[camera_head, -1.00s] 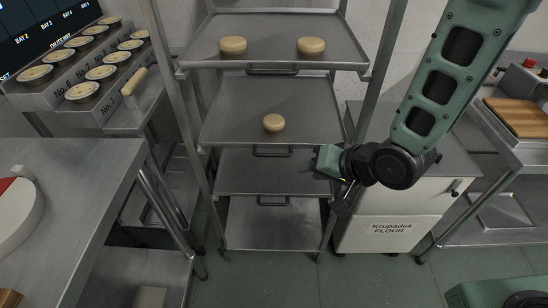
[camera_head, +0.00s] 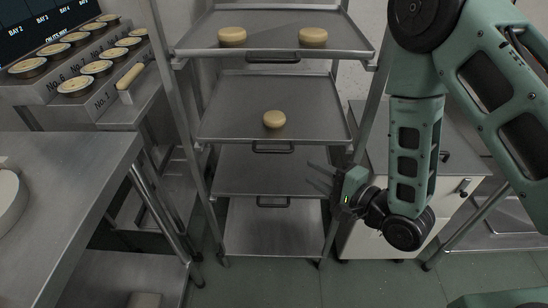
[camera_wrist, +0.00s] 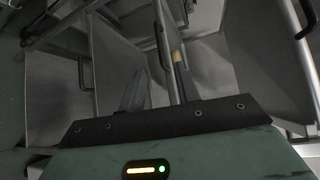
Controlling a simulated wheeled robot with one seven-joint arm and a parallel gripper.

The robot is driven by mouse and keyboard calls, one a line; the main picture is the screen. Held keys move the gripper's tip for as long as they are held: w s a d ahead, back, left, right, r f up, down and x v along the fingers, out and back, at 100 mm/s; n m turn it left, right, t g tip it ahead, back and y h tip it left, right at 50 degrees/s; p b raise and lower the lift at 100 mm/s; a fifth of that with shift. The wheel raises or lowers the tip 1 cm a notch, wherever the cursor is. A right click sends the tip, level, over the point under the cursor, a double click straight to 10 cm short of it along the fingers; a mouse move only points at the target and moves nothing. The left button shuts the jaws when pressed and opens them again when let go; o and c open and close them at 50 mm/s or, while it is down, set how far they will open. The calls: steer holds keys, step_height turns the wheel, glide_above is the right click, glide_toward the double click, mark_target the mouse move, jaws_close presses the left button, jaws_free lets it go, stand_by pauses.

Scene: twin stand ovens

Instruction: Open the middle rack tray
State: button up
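A metal rack holds stacked grey trays. The middle tray with a handle (camera_head: 225,123) carries one round bun (camera_head: 274,119). Its dark bar handle (camera_head: 273,149) is at the front edge. The top tray (camera_head: 273,25) holds two buns, and a lower tray (camera_head: 240,172) with a handle (camera_head: 272,203) looks empty. My gripper (camera_head: 321,173) is right of and below the middle tray's handle, near the rack's right post, touching no handle that I can see. Its fingers look apart and empty. The wrist view shows the fingers (camera_wrist: 157,82) and bar handles, one at the left (camera_wrist: 83,72).
A steel table (camera_head: 70,165) stands at the left front. A stepped stand with filled cups (camera_head: 85,75) is behind it. A white cabinet (camera_head: 360,235) stands right of the rack, close behind my arm. Floor shows in front of the rack.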

mark_target(274, 150)
steer(key=b+x, duration=0.7)
steer(key=x, duration=0.7)
steer(key=shift+w+f+b, duration=0.1)
steer(key=shift+f+b, duration=0.05)
steer(key=shift+b, duration=0.25)
jaws_close()
